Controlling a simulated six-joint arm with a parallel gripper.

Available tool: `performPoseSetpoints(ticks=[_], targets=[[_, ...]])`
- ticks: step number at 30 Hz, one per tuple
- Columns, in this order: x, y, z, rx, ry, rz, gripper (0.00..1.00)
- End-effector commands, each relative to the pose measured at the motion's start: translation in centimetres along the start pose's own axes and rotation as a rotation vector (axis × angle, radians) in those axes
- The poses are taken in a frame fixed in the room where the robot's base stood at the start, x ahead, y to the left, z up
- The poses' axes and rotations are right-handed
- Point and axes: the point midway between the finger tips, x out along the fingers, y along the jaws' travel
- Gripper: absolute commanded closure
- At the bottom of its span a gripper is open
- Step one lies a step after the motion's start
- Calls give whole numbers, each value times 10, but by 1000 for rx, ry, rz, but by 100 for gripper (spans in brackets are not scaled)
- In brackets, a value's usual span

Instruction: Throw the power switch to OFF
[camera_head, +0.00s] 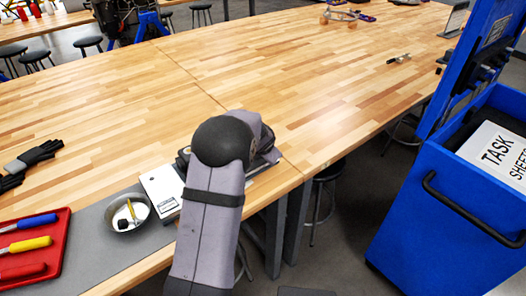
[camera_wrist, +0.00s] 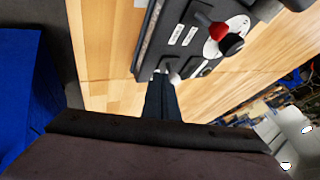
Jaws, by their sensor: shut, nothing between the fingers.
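A dark grey control panel (camera_wrist: 183,20) lies on the wooden table, seen at a slant in the wrist view. It has white labels, a red-tipped knob (camera_wrist: 217,31) and a dark round knob (camera_wrist: 231,45) beside a white dial. A small pale toggle lever (camera_wrist: 174,74) stands near the panel's lower edge; I cannot read whether it is at ON or OFF. My gripper (camera_wrist: 162,78) is shut and empty, its tips right by this lever; I cannot tell if they touch. In the head view my arm hides most of the panel (camera_head: 268,157) and the gripper.
A metal bowl (camera_head: 121,222) and a white box (camera_head: 160,190) sit left of my arm. A red tray (camera_head: 58,256) with screwdrivers and black gloves (camera_head: 32,162) lie further left. A blue cart (camera_head: 415,230) stands right.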

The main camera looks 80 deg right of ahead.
Motion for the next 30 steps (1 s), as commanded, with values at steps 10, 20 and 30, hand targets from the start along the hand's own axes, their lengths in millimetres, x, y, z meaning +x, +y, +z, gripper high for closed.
performPoseSetpoints(ticks=[10,20,30], targets=[[-1,-5,-2,-1,0,0,100],[-2,-20,-5,-2,-2,-1,100],[2,-26,-6,0,0,0,100]])
